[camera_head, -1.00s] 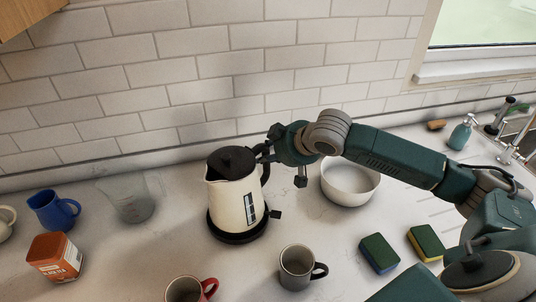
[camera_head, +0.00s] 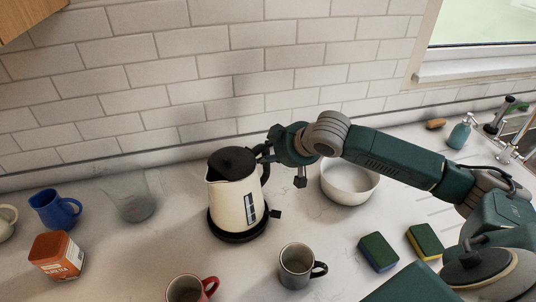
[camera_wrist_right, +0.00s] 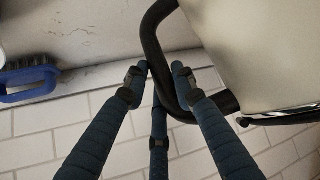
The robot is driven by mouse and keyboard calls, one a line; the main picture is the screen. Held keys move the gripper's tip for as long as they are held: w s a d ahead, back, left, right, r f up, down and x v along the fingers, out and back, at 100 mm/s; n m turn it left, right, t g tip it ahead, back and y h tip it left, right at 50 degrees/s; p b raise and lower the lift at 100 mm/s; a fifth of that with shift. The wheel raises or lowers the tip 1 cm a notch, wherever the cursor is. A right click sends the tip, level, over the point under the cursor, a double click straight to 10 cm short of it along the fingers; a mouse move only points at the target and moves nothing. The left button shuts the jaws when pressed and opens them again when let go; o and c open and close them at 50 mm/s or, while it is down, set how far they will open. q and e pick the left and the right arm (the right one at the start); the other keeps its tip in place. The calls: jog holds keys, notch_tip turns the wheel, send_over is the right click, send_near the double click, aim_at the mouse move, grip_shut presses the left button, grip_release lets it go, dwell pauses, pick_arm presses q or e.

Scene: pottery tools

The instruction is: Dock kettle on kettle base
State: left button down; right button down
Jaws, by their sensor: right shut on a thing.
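The cream kettle (camera_head: 232,200) with a black lid stands upright on the black round kettle base (camera_head: 226,234) on the counter. Its bottom lines up with the base, but I cannot tell whether it is fully seated. My right gripper (camera_head: 264,152) is shut on the kettle's black handle, at the kettle's right side. In the right wrist view, the fingers of my right gripper (camera_wrist_right: 158,78) are around the black handle (camera_wrist_right: 152,40), beside the cream body (camera_wrist_right: 250,45). My left gripper is in neither view.
A white bowl (camera_head: 348,190) stands behind right, under my right arm. A grey mug (camera_head: 296,268) and a red-handled mug (camera_head: 185,289) stand in front. A clear jug (camera_head: 132,196), blue mug (camera_head: 52,210) and orange tin (camera_head: 56,258) are left. Two sponges (camera_head: 378,252) (camera_head: 424,242) lie right.

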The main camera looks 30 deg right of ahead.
jog(key=shift+w+f, duration=0.1)
jog(key=shift+f, duration=0.05)
jog(key=c, duration=1.7)
grip_release()
jog(key=shift+o, duration=0.2)
jog(key=shift+s+f, duration=0.25)
jog(key=shift+f, duration=0.1)
jog(key=p+v, duration=0.6)
jog(key=v, duration=0.5)
